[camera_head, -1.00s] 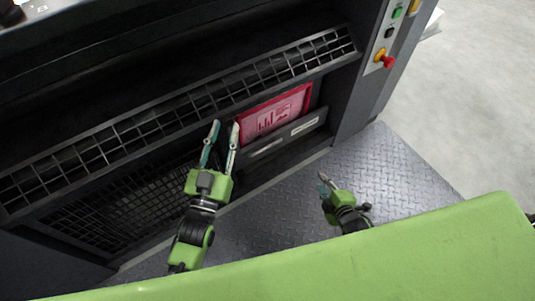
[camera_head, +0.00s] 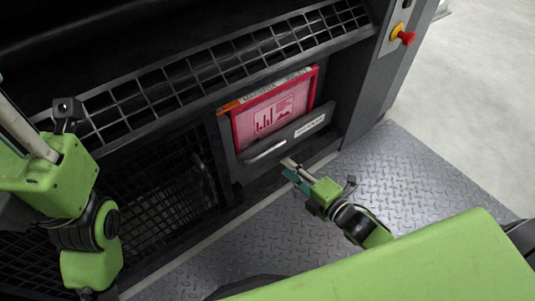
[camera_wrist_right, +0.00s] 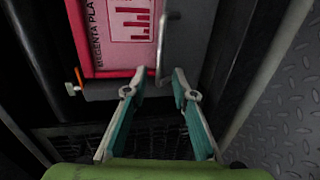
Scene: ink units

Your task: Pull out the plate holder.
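The plate holder (camera_head: 310,124) is a dark grey front with a bar handle (camera_head: 265,152), set in the machine's lower bay. A red-framed pink plate (camera_head: 273,115) stands upright in it. My right gripper (camera_head: 290,170) is just in front of the holder, close to the handle. In the right wrist view the gripper (camera_wrist_right: 156,78) has its fingers apart, and the handle (camera_wrist_right: 163,50) lies just ahead, roughly between the tips; I see no contact. My left gripper (camera_head: 25,135) is at the left edge with its fingertips cut off.
A wire grille (camera_head: 160,95) runs above the bay, and a mesh panel (camera_head: 165,200) is left of the holder. A red emergency button (camera_head: 406,38) is on the right post. The tread-plate floor (camera_head: 415,165) in front is clear.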

